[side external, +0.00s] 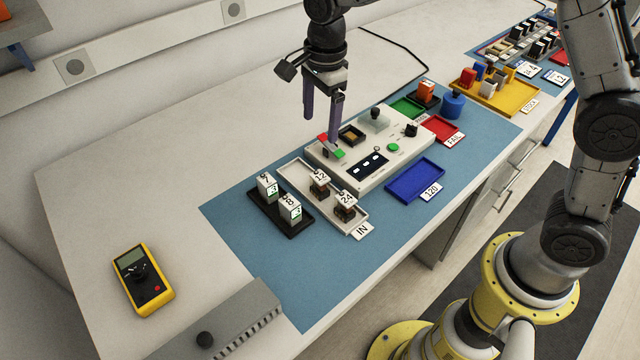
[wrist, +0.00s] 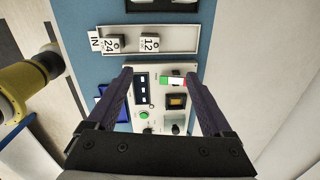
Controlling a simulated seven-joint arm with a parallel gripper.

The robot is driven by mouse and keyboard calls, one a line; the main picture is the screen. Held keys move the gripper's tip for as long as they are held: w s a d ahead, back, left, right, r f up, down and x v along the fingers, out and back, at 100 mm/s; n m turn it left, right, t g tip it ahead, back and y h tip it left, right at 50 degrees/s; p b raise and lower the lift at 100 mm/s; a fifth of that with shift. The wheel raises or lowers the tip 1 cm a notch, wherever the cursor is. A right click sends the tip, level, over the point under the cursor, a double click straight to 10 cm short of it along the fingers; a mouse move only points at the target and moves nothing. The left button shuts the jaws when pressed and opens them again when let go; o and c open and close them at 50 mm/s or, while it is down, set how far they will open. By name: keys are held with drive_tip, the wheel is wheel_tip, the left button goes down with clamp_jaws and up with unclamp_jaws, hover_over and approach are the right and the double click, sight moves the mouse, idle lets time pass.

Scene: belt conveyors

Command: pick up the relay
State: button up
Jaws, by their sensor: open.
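Small block relays stand in the white IN tray (side external: 295,172): one marked 12 (side external: 319,183) and one marked 24 (side external: 345,204). In the wrist view the 24 relay (wrist: 112,44) and the 12 relay (wrist: 149,43) lie beyond the fingertips. Two more white-topped blocks (side external: 268,186) stand in a black holder (side external: 280,222) to the left of the tray. My gripper (side external: 321,128) is open and empty, pointing down over the left end of the white test box (side external: 378,167). In the wrist view its fingers (wrist: 159,73) straddle the box's panel. No relay is between them.
A yellow STOCK tray (side external: 508,95) is farther right. A yellow meter (side external: 143,280) lies at left; the table behind it is clear.

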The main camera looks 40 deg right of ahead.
sight(320, 176)
drive_tip(key=shift+g, duration=0.4)
drive_tip(key=f, duration=0.7)
drive_tip(key=a+f, duration=0.1)
drive_tip(key=f, duration=0.3)
drive_tip(key=shift+s+f, duration=0.15)
drive_tip(key=shift+s, duration=0.15)
drive_tip(key=shift+s+a+f, duration=0.1)
drive_tip(key=shift+s+f, duration=0.1)
drive_tip(key=shift+f, duration=1.15)
drive_tip(key=shift+s+a+f, duration=0.1)
drive_tip(key=shift+s+f, duration=0.05)
drive_tip(key=shift+f, duration=1.2)
clamp_jaws()
